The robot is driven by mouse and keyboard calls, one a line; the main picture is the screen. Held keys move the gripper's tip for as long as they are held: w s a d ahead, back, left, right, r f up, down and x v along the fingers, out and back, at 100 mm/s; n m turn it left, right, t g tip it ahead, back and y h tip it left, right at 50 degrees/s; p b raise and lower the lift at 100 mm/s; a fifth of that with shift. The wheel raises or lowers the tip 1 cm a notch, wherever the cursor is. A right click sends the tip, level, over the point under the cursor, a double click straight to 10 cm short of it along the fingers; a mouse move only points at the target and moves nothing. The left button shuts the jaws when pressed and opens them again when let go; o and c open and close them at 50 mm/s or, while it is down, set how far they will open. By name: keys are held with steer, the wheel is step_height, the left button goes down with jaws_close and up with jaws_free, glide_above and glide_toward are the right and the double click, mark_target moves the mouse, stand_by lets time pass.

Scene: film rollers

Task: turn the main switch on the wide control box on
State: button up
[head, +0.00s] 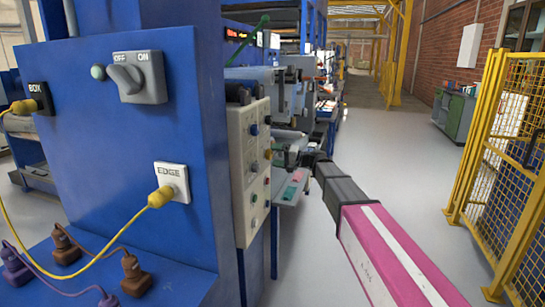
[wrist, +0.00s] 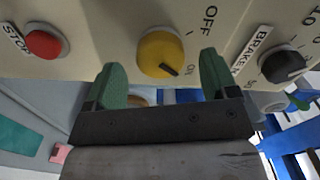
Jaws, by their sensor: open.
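The beige control box (head: 246,165) stands on the right side of the blue cabinet in the head view. Its face fills the top of the wrist view (wrist: 105,22). A round yellow knob (wrist: 160,52) sits there with OFF and ON marked to its right. Its dark pointer mark is toward the lower right, near ON. My gripper (wrist: 158,78) is open, with one green finger at each side of the knob. The finger tips appear apart from the knob; whether they touch it I cannot tell. In the head view my gripper (head: 288,158) is at the box, partly hidden.
A red STOP button (wrist: 44,44) is left of the knob and a black BRAKER knob (wrist: 285,66) is right. A grey OFF/ON switch (head: 138,77) is on the blue cabinet (head: 110,140). A yellow mesh fence (head: 505,150) stands right; the floor between is clear.

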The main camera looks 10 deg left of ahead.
steer(key=d, duration=0.8)
steer(key=shift+s+d, duration=0.35)
